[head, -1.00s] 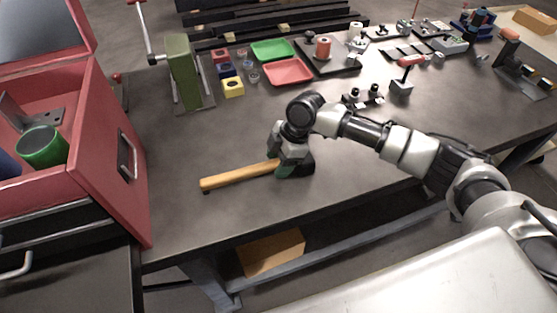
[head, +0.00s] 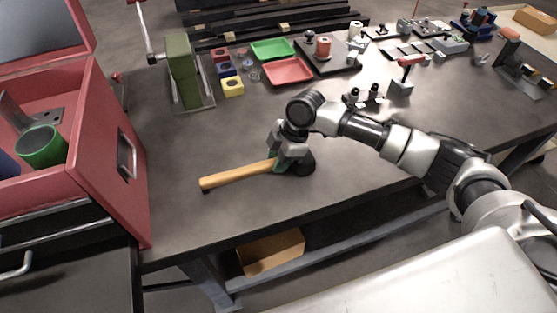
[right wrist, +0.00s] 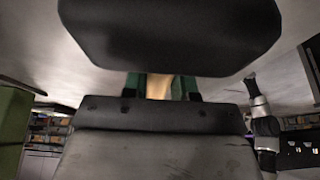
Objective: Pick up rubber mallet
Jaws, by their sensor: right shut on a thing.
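The rubber mallet has a light wooden handle (head: 236,176) and a black head (head: 305,163). In the head view its handle points left and its head is at the right, close to the table top; I cannot tell whether it touches the table. My right gripper (head: 282,165) comes down from above and is shut on the handle just beside the head. In the right wrist view the black head (right wrist: 170,35) fills the top. Below it, the green fingertips (right wrist: 160,87) stand on both sides of the wooden handle. My left gripper is not in view.
A red toolbox (head: 125,150) with a green cup (head: 42,147) inside stands at the left. A green tray (head: 272,50), a red tray (head: 288,71) and coloured blocks lie at the back. The table (head: 190,145) around the mallet is clear.

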